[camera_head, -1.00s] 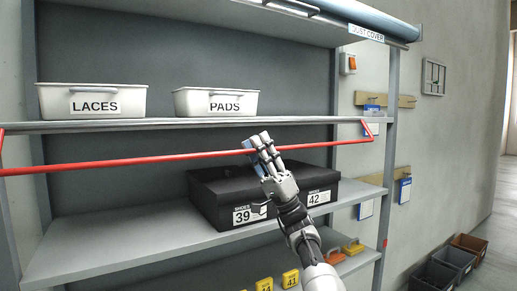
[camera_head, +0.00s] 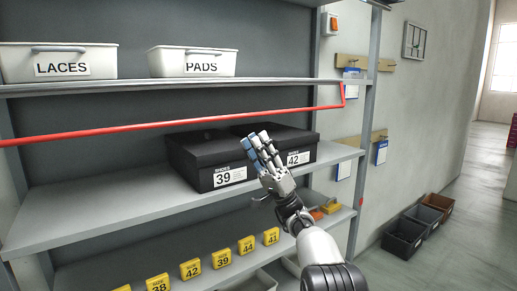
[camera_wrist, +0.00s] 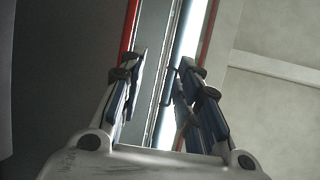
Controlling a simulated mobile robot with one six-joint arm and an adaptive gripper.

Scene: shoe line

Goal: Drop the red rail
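The red rail (camera_head: 150,127) runs across the front of the rack, just below the upper shelf. Its right end turns up in a short red arm to that shelf's edge, and its left end runs out of the picture. My gripper (camera_head: 262,141) is below the rail, apart from it in the picture, in front of the black shoe boxes. In the wrist view my gripper's fingers (camera_wrist: 159,85) stand apart with nothing held between them. Red strips show there beyond both fingers; I cannot tell which is the rail.
White bins marked LACES (camera_head: 60,55) and PADS (camera_head: 195,55) stand on the upper shelf (camera_head: 130,86). A black box marked 39 (camera_head: 200,175) and one marked 42 (camera_head: 300,148) sit on the shelf below. Yellow tags (camera_head: 222,259) line the lower shelf. Dark bins (camera_head: 403,238) stand on the floor at right.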

